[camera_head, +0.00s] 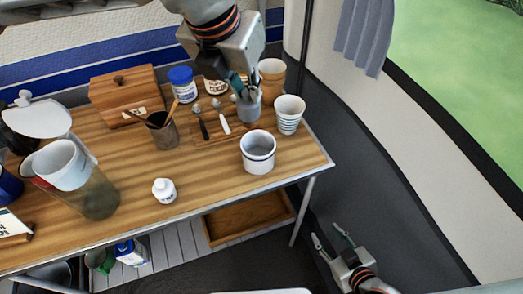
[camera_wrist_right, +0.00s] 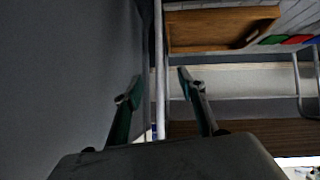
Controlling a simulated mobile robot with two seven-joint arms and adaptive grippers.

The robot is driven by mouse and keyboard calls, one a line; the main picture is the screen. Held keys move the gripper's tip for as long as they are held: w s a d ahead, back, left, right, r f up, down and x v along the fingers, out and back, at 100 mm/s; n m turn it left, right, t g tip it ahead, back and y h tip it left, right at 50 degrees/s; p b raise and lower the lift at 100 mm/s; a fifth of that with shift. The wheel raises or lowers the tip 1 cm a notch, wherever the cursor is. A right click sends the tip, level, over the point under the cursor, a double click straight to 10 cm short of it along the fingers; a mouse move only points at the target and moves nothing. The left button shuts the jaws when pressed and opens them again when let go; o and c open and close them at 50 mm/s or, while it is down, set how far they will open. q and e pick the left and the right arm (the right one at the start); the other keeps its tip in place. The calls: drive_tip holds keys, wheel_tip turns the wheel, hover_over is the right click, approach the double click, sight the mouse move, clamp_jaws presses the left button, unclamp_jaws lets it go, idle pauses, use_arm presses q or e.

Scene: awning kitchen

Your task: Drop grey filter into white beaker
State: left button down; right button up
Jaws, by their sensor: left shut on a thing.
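My left gripper (camera_head: 246,88) reaches in from the top and is shut on the grey filter (camera_head: 249,108), a small grey cup-like piece. It holds the filter behind and slightly left of the white beaker; I cannot tell its height above the table.
A striped white cup (camera_head: 289,117) stands right of the filter, with a tan cup (camera_head: 271,77) behind. Spoons (camera_head: 221,117) lie to the left. A white bottle (camera_head: 164,190) is at the front edge. The wooden table (camera_head: 215,172) is clear left of the beaker.

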sight(244, 106)
use_arm(q)
drive_tip(key=shift+f+b, duration=1.15)
drive_tip(key=shift+f, duration=1.6)
drive_tip(key=shift+f+b, duration=0.2)
drive_tip(key=shift+b, duration=0.1)
drive_tip(key=c, duration=1.8)
unclamp_jaws()
drive_tip(key=shift+c, duration=0.2)
use_arm(e)
drive_tip(key=f, duration=0.2)
drive_tip(key=shift+s+d+f, duration=0.25)
drive_tip(key=shift+s+f, duration=0.05)
drive_tip(key=shift+s, duration=0.05)
drive_tip(key=shift+s+f, duration=0.1)
use_arm(q)
drive_tip(key=v, duration=1.2)
drive_tip(key=shift+s, duration=0.1)
